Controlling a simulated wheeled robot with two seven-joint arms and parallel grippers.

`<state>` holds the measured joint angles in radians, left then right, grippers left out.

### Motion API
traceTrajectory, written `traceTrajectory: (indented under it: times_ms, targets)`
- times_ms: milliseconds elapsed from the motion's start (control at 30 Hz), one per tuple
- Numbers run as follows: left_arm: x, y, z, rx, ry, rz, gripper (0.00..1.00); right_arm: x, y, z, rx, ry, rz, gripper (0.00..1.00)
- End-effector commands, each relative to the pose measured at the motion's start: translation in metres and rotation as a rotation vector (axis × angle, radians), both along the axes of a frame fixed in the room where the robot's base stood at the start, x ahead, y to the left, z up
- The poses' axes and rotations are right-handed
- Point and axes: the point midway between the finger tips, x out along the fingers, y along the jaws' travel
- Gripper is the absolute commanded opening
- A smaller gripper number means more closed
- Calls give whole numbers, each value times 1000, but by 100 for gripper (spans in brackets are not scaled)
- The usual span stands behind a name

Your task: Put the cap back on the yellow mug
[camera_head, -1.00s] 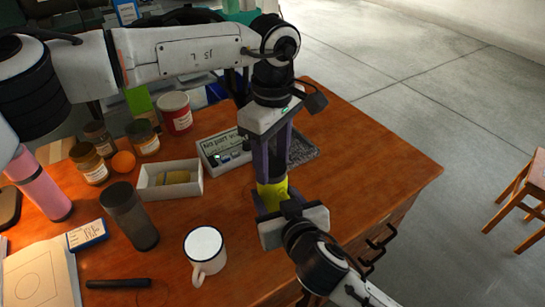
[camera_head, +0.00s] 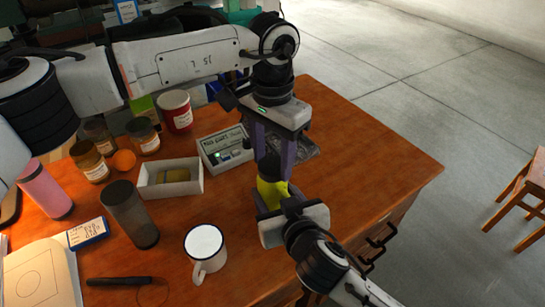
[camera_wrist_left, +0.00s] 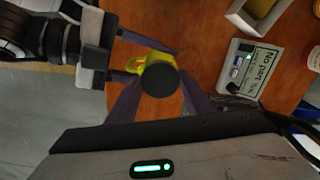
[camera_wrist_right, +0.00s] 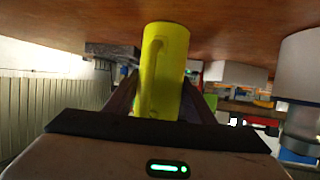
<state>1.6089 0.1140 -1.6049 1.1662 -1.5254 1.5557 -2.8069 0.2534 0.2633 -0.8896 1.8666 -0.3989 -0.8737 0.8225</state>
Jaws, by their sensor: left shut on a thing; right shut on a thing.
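The yellow mug (camera_head: 270,190) is held above the right part of the table by my right gripper (camera_head: 277,200), whose jaws are shut on it. It also shows in the right wrist view (camera_wrist_right: 165,70), with its handle towards the camera. My left gripper (camera_head: 272,165) points down from above, shut on the dark round cap (camera_wrist_left: 159,82). In the head view the cap (camera_head: 268,168) is directly above the mug, between the left fingers. In the left wrist view it covers most of the mug. I cannot tell whether cap and mug touch; the mug's rim is hidden.
A white tray (camera_head: 146,190), a labelled instrument box (camera_head: 212,147), a grey tumbler (camera_head: 130,215) and a white enamel mug (camera_head: 204,242) stand left of the grippers. Jars and a red tin (camera_head: 176,112) are farther back. The table's right side (camera_head: 385,165) is clear.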

Motion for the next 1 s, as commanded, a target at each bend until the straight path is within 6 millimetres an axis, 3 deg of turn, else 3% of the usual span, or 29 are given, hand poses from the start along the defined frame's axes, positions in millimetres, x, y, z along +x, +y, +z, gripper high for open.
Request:
traceTrajectory:
  times_ms: [200,233,333,667,1000]
  targets:
    - [0,0,1,-1,0,0,25,0,0,-1,-1,2,-1,0]
    - [0,0,1,-1,0,0,48,0,0,-1,-1,2,-1,0]
    - [0,0,1,-1,0,1,65,0,0,-1,-1,2,-1,0]
    - [0,0,2,-1,-1,2,65,0,0,-1,-1,2,-1,0]
    - [0,0,40,-1,-2,3,65,0,0,-1,-1,2,-1,0]
